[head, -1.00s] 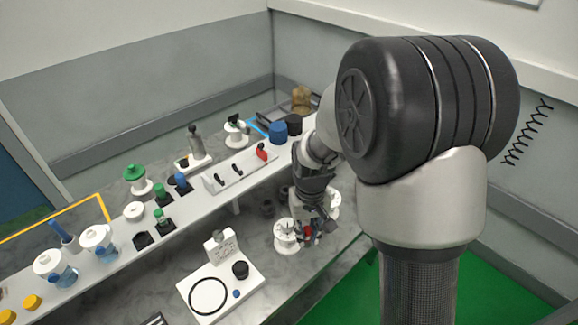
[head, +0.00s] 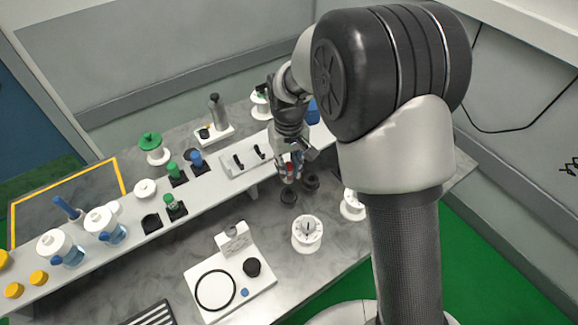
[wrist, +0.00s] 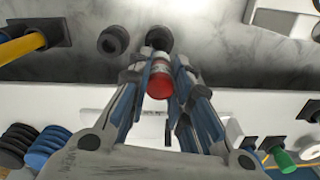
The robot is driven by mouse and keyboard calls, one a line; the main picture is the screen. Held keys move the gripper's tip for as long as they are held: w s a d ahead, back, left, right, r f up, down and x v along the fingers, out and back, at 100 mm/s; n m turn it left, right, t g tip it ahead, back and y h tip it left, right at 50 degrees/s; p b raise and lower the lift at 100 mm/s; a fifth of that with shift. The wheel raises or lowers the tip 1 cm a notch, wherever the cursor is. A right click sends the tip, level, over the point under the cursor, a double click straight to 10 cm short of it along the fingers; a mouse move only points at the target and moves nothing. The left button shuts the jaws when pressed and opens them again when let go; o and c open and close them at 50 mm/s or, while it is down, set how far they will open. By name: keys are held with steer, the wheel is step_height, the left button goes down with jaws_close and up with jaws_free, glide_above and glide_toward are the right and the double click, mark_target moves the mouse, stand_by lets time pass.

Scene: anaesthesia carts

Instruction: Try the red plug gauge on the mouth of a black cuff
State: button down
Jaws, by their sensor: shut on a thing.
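The red plug gauge (wrist: 158,84) is held between the fingertips of my gripper (wrist: 158,74), with a pale grey end pointing away in the wrist view. A black cuff (wrist: 159,40) lies just beyond that end, its mouth partly covered by the gauge. I cannot tell whether they touch. A second black cuff (wrist: 113,41) stands to the left, its round mouth in view. In the head view my gripper (head: 290,174) hangs at the shelf's front edge, just above the two cuffs (head: 289,195) (head: 311,181). The gauge shows there as a small red patch.
A white rack (head: 236,170) with black hooks stands on the shelf beside my gripper. White reels (head: 306,240) stand on the counter in front. A white plate (head: 204,306) with a black ring lies front left. Blue discs (wrist: 45,148) are near the left finger.

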mark_target(289, 180)
steer(key=shift+w+f+b, duration=0.1)
steer(key=shift+f+b, duration=1.55)
steer(key=shift+f, duration=1.35)
steer(key=shift+f+b, duration=0.55)
steer(key=shift+f, duration=0.7)
stand_by(1.3)
steer(key=shift+r, duration=0.15)
stand_by(0.7)
steer(key=shift+r+p, duration=2.65)
steer(key=shift+r, duration=0.7)
